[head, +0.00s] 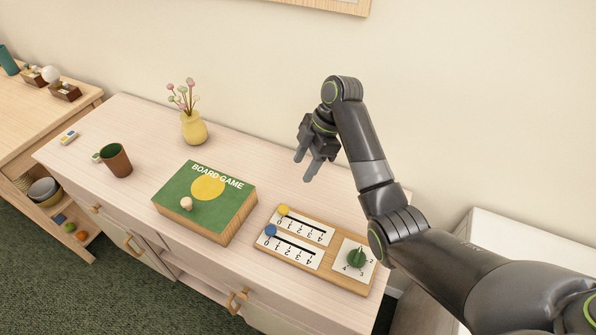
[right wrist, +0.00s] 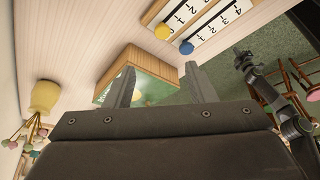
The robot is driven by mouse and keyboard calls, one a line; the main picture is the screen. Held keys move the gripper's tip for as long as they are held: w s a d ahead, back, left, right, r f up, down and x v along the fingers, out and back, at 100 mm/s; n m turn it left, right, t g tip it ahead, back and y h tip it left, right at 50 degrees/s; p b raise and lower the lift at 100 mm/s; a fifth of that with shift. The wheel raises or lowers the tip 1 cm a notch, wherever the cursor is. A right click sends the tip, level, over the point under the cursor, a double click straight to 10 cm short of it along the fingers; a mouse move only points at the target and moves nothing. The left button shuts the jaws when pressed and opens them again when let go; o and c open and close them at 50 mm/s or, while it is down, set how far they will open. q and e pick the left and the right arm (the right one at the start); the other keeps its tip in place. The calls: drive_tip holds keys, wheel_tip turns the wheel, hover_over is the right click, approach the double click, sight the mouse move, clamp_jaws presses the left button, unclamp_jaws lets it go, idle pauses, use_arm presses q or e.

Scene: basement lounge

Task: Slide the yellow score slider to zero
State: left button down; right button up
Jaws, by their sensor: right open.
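The yellow score slider (head: 283,210) is a round knob at the left end of the dark slot on the upper white scale of a wooden score board (head: 326,277), beside the 0 mark; whether it is exactly at the end stop is too small to tell. It also shows in the right wrist view (right wrist: 163,31). A blue slider (head: 270,230) sits at the left end of the lower scale. My right gripper (head: 306,168) is open and empty, in the air above the back of the cabinet, apart from the board.
A green dial (head: 356,257) sits at the board's right end. The cabinet top between box and wall is clear.

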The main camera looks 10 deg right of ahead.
drive_tip(key=shift+p+v, duration=0.9)
drive_tip(key=shift+v, duration=0.55)
drive_tip(key=shift+a, duration=0.1)
